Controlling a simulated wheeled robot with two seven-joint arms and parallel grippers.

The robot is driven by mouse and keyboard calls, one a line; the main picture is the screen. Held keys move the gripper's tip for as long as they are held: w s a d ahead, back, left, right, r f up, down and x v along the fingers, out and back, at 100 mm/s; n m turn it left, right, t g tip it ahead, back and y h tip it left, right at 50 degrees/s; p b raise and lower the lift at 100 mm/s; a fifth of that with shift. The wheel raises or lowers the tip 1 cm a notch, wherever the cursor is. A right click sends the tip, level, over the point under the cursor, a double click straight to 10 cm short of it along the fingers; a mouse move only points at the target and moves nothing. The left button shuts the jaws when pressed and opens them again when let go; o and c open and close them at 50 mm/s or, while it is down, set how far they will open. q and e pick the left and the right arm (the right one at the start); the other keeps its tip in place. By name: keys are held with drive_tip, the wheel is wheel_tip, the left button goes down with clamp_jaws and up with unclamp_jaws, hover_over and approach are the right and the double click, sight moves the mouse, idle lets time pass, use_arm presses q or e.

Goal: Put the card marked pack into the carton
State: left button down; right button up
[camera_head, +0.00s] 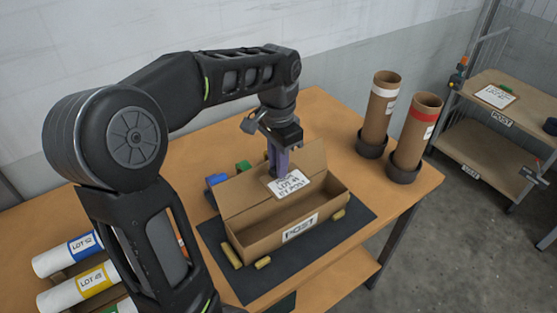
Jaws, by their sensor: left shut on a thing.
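My left gripper (279,168) reaches down from above and is shut on a white card (291,187). The card's print is small and seems to read "LOT 41" and "BY POST"; I cannot make out the word pack. The open cardboard carton (262,241) stands on a dark mat with a label that seems to read POST on its front. The card is tilted over the carton's opening, near the back flap; I cannot tell whether it touches the carton. My right gripper is not in view.
Two upright brown tubes (381,108) (415,135) stand in dark holders at the table's right. White rolls (68,254) lie at the lower left. Small yellow pieces (263,263) and blue and green blocks (216,180) surround the carton. A cart (470,142) with another card stands beyond.

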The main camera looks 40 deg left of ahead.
use_arm(q)
wheel_tip(320, 180, down, 5)
drive_tip(key=b, duration=0.2)
drive_tip(key=shift+r+b, duration=0.2)
drive_tip(key=shift+b, duration=0.2)
drive_tip(key=c, duration=1.3)
unclamp_jaws()
drive_tip(key=shift+o, duration=0.2)
drive_tip(key=shift+r, duration=0.1)
